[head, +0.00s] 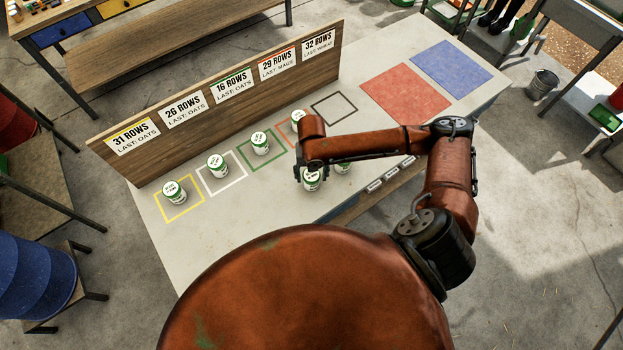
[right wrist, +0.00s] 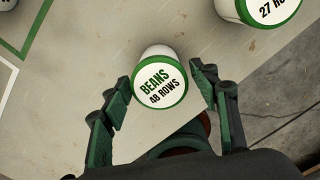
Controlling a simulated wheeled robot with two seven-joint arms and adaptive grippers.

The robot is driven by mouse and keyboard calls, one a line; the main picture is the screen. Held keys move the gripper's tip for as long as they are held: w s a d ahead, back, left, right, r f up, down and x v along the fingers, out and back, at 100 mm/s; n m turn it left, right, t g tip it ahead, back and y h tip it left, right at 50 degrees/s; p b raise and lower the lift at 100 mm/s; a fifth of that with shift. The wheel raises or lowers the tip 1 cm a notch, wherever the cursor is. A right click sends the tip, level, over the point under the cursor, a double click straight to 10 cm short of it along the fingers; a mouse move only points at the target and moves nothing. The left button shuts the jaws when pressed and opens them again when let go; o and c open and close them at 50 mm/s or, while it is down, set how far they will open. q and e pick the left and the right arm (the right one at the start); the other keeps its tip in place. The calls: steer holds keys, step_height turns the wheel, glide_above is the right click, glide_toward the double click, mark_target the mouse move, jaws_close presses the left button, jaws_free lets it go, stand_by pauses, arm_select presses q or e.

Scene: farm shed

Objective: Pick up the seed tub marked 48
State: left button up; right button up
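The seed tub marked "BEANS 48 ROWS" (right wrist: 161,82) is white with a green rim and stands on the bench. In the head view this tub (head: 311,181) is at the near side, partly under my right gripper (head: 309,169). In the right wrist view my right gripper (right wrist: 159,75) is open, with one finger on each side of the tub's upper part. I cannot tell whether either finger touches it. My left gripper is not in view.
Another tub marked 27 (right wrist: 262,10) stands close by on the right. Several tubs stand in coloured outlines in front of the sign board (head: 220,100); the black outline (head: 334,109) is empty. Red (head: 405,95) and blue (head: 451,67) squares lie at the bench's far right.

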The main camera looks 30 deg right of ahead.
steer(key=c, duration=1)
steer(key=shift+r, duration=0.1)
